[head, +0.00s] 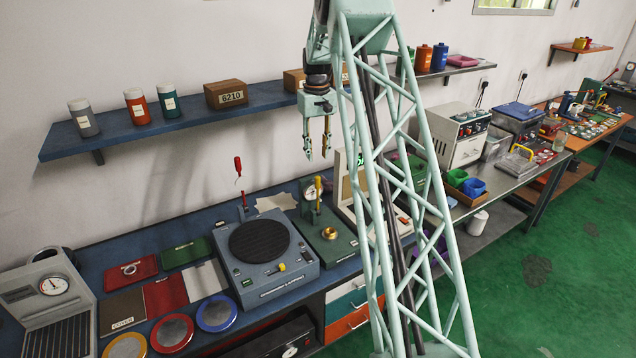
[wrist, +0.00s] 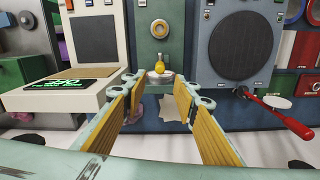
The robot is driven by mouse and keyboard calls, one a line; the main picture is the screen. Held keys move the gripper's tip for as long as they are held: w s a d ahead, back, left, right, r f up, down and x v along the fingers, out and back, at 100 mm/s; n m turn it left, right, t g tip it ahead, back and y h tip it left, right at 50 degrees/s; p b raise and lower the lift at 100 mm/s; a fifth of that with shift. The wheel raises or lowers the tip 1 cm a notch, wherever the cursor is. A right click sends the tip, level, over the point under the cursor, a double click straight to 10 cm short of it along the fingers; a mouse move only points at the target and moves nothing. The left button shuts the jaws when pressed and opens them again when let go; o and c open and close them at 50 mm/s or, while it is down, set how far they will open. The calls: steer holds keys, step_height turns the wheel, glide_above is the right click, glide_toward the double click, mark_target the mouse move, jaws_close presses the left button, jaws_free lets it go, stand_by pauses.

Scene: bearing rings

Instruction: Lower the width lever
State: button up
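A green stand (head: 332,243) on the blue bench holds a brass ring (head: 329,233), a round dial (head: 310,193) and an upright lever with a yellow handle (head: 318,187). I take this as the width lever; no label on it is readable. My gripper (head: 317,152) hangs above the yellow handle, fingers pointing down, open and empty. In the wrist view the yellow handle (wrist: 159,58) lies just beyond and between the open fingertips (wrist: 157,88), apart from them. The brass ring (wrist: 159,28) shows behind it.
A red-handled lever (head: 238,167) stands left, behind the grey lapping machine (head: 290,273); it also shows at right in the wrist view (wrist: 290,122). A white device with a green display (wrist: 70,86) is on the stand's other side. A blue wall shelf (head: 180,121) is behind.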

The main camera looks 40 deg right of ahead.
mark_target(318, 182)
steer(key=shift+f, duration=0.15)
steer(key=shift+f+p, duration=0.9)
steer(key=shift+f, duration=5.85)
steer(key=shift+c, duration=0.8)
jaws_close()
